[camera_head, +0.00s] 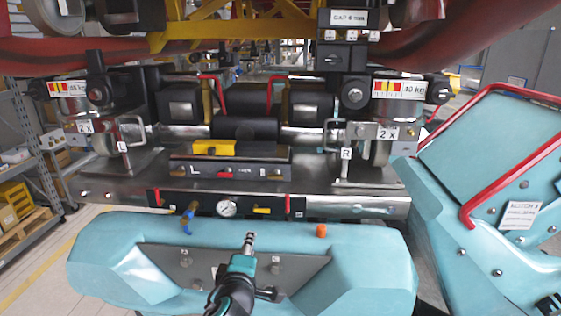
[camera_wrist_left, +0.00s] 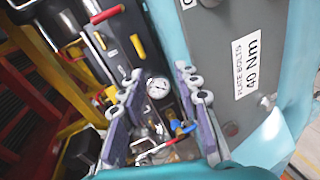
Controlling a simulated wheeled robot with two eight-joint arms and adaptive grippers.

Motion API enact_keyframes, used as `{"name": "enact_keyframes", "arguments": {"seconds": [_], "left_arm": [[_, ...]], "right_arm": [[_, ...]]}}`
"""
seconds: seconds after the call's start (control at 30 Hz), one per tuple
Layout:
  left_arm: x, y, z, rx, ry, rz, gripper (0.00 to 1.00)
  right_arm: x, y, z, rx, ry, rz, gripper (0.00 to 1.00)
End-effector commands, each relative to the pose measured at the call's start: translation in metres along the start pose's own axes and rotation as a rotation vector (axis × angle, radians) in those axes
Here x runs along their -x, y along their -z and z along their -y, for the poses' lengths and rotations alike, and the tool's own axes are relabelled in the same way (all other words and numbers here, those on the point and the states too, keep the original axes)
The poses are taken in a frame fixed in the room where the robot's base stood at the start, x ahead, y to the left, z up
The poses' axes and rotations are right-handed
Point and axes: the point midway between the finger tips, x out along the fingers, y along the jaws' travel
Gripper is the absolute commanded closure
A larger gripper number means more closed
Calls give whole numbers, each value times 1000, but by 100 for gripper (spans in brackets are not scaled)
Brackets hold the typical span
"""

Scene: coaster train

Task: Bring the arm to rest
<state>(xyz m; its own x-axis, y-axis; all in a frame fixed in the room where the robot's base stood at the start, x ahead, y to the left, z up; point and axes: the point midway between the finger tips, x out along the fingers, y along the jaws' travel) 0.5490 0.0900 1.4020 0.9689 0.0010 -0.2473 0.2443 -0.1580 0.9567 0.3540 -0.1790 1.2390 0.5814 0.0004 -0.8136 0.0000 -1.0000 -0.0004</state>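My left gripper (camera_wrist_left: 160,74) shows in the left wrist view, with its two fingers spread apart and nothing between them. Beyond the fingers are a round white gauge (camera_wrist_left: 158,88) and a blue lever (camera_wrist_left: 186,129); I cannot tell how far off they are. Neither arm can be made out in the head view, and my right gripper is in neither view. The train's undercarriage (camera_head: 250,130) fills the middle of the head view, with the gauge (camera_head: 227,207) low on its front.
A teal body (camera_head: 110,262) with a grey plate stands in front. A teal and black power tool (camera_head: 241,268) points up there. Grey shelving (camera_head: 30,150) is at the left. A "40 Nm" label (camera_wrist_left: 247,65) shows nearby.

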Motion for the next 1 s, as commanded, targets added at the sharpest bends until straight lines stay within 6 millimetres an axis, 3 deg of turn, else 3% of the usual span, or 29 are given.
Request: {"name": "enact_keyframes", "arguments": {"seconds": [0.03,0.3,0.5,0.6,0.7,0.8,1.0], "left_arm": [[1,9,32,-64,35,-22,68],[29,51,192,-580,332,1,68],[61,51,306,-952,497,211,68],[76,43,351,-1108,525,344,68],[88,34,382,-1227,522,459,68],[96,27,400,-1302,508,535,68],[101,24,406,-1352,493,582,68]], "right_arm": [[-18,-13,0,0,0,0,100],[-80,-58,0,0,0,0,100],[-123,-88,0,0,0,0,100],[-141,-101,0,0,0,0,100],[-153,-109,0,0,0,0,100],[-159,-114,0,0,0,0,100],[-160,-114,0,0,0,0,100]]}}
